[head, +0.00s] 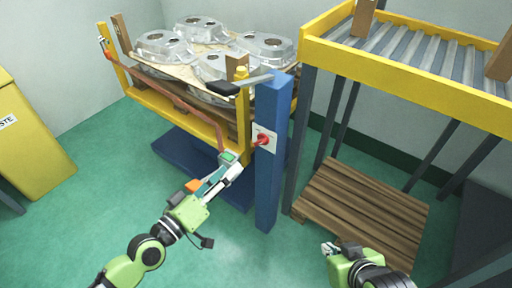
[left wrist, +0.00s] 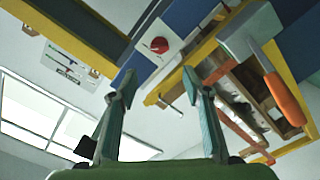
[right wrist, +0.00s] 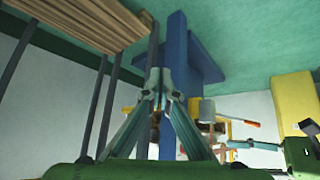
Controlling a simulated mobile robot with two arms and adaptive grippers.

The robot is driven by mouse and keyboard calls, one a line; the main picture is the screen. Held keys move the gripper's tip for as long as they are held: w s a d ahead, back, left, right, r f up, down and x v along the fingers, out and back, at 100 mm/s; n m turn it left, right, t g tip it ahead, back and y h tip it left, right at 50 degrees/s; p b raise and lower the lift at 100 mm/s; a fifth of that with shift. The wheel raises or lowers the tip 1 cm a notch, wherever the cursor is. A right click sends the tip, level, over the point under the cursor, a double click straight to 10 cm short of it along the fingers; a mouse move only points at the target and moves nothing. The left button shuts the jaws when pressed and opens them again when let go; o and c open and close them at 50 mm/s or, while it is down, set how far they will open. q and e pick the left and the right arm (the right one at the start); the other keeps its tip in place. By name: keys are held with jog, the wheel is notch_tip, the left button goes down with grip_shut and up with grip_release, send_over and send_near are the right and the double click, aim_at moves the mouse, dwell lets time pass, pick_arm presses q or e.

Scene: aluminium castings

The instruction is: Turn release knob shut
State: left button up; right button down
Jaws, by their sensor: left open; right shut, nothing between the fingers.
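The red release knob (head: 262,139) sits on a white plate on the blue post (head: 267,190). It also shows in the left wrist view (left wrist: 159,45), ahead of the fingertips and between their lines. My left gripper (head: 237,173) is open and empty, a short way below and left of the knob, apart from it. Its spread fingers show in the left wrist view (left wrist: 159,84). My right gripper (head: 328,249) is shut and empty, low in front of the pallet. Its fingertips meet in the right wrist view (right wrist: 160,80). I cannot tell the knob's exact turn position.
A yellow-framed rack (head: 172,105) holds several aluminium castings (head: 207,72) behind the post. A roller conveyor (head: 420,58) and wooden pallet (head: 362,212) stand right.

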pick_arm(q)
send_near(257, 143)
jog(key=x, duration=0.8)
jog(key=shift+w+d+r, duration=0.1)
jog(key=shift+w+d, duration=0.3)
jog(key=shift+w, duration=0.1)
pick_arm(e)
jog(key=shift+s, duration=0.1)
pick_arm(q)
jog(key=c, duration=1.1)
